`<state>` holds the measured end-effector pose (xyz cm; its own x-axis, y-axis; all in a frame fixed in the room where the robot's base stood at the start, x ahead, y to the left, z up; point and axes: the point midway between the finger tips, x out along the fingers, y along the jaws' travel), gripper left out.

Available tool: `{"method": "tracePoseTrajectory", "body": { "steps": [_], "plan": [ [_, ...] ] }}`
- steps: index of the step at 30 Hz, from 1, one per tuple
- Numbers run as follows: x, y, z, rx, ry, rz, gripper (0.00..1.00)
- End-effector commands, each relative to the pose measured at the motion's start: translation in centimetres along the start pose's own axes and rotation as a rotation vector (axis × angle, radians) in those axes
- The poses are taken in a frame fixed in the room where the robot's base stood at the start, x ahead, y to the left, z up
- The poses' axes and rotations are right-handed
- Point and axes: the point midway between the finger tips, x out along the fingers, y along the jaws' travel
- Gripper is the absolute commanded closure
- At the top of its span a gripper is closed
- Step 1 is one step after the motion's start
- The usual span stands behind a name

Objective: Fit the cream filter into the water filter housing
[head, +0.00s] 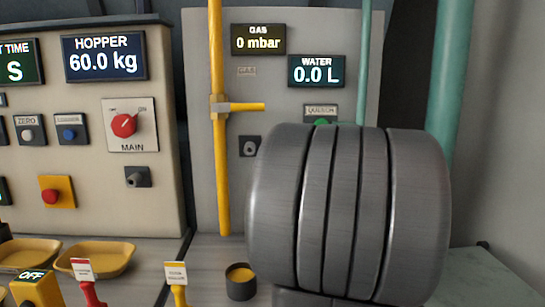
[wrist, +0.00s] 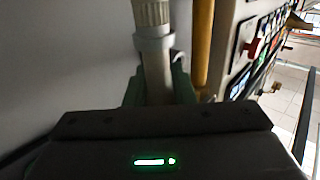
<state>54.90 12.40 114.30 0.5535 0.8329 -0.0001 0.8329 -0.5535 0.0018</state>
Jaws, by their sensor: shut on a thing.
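In the wrist view, my gripper (wrist: 158,88) has its green fingers on both sides of the shaft of the cream filter (wrist: 154,65). It is shut on this shaft. The filter is a pale, upright-looking piece with a wider collar and a ribbed part above it, cut off by the top edge. In the head view, a large grey part of my own arm covers the right of centre, and my gripper and the filter do not show there. I cannot make out the water filter housing in either view.
A yellow pipe (head: 215,120) and the water display (head: 316,70), reading 0.0 L, are on the back panel. The hopper panel (head: 85,110) stands left. Yellow trays (head: 97,260), a small dark cup (head: 240,282) and tagged handles (head: 177,280) sit in front.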

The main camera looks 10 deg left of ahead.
Motion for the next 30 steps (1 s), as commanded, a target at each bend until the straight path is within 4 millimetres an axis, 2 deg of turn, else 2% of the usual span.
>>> {"method": "tracePoseTrajectory", "body": {
  "steps": [30],
  "plan": [
    [0.0,0.0,2.1,0.000,0.001,0.000,1.00]
  ]
}}
